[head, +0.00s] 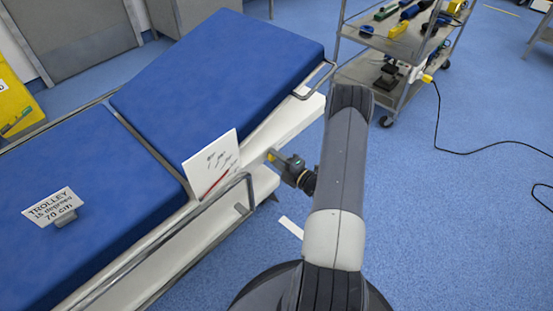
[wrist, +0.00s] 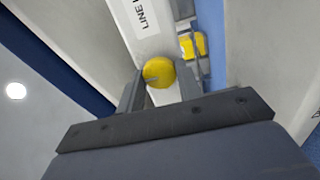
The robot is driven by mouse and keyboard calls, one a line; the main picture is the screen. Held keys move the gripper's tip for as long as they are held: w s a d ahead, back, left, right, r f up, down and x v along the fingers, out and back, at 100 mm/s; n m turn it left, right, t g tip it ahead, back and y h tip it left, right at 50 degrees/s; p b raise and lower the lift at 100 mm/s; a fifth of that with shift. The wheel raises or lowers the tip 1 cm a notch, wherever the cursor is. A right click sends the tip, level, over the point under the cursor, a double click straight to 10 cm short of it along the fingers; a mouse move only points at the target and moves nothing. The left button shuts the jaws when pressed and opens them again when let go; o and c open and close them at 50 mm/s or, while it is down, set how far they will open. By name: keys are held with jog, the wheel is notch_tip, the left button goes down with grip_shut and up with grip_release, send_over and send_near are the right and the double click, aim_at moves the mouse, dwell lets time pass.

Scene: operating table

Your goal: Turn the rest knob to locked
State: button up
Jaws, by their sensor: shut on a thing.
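The rest knob is a round yellow knob (wrist: 158,71) with a dark slot or line on its face, on the pale side of the table, in the wrist view. My gripper (wrist: 160,84) has one finger on each side of it and is shut on it. In the head view my gripper (head: 277,158) reaches the near side of the operating table (head: 218,60), below the raised blue section. A white label (wrist: 143,14) beside the knob is cut off and reads "LINE". I cannot tell which position the knob marks.
A white card with a red needle (head: 219,181) stands close left of my gripper. A metal side rail (head: 160,240) runs nearby. Another yellow part (wrist: 193,45) sits right of the knob. A tool cart (head: 398,48) stands at back right, with a black cable (head: 470,152) on the floor.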

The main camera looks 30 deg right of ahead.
jog(key=shift+f, duration=0.1)
jog(key=o, duration=1)
jog(key=shift+c, duration=0.2)
jog(key=p+v, duration=0.1)
jog(key=v, duration=1)
jog(key=shift+p, duration=0.3)
jog(key=b+x, duration=0.1)
jog(key=x, duration=1)
jog(key=shift+b, duration=0.35)
